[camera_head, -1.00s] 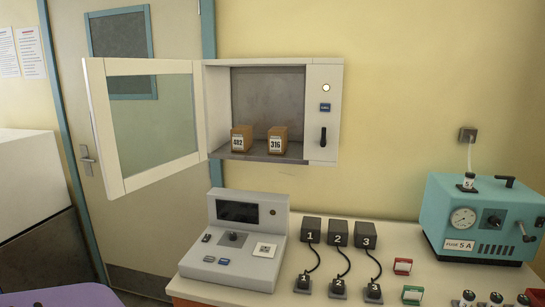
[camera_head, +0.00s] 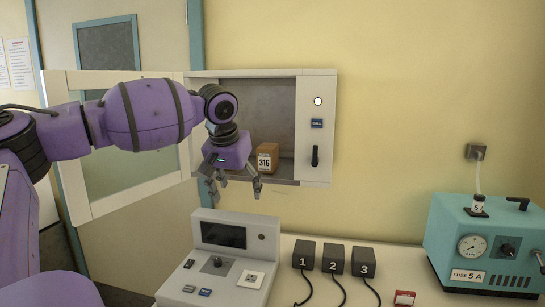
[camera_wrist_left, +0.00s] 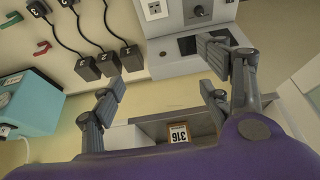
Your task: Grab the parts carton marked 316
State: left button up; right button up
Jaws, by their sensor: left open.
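The parts carton marked 316 (camera_head: 267,157) is a small brown box with a white label, upright on the floor of the open wall cabinet (camera_head: 318,188). In the left wrist view its label (camera_wrist_left: 179,136) shows beyond the palm, low in the picture. My left gripper (camera_head: 236,192) is open and empty, fingers pointing down, in front of the cabinet and just left of the carton in the head view. Its spread fingers also show in the left wrist view (camera_wrist_left: 162,78). The carton marked 482 is hidden behind my gripper. My right gripper is out of view.
The cabinet door (camera_head: 135,195) stands swung open to the left, behind my left arm. Below are a grey console (camera_head: 235,257) and black numbered blocks (camera_head: 333,257) on the bench. A teal fuse box (camera_head: 487,243) stands at the right.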

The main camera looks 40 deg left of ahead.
aim_at(267, 154)
jog(key=i+j, duration=0.65)
jog(key=j, duration=0.2)
jog(key=i+j, duration=0.1)
jog(key=j, duration=0.2)
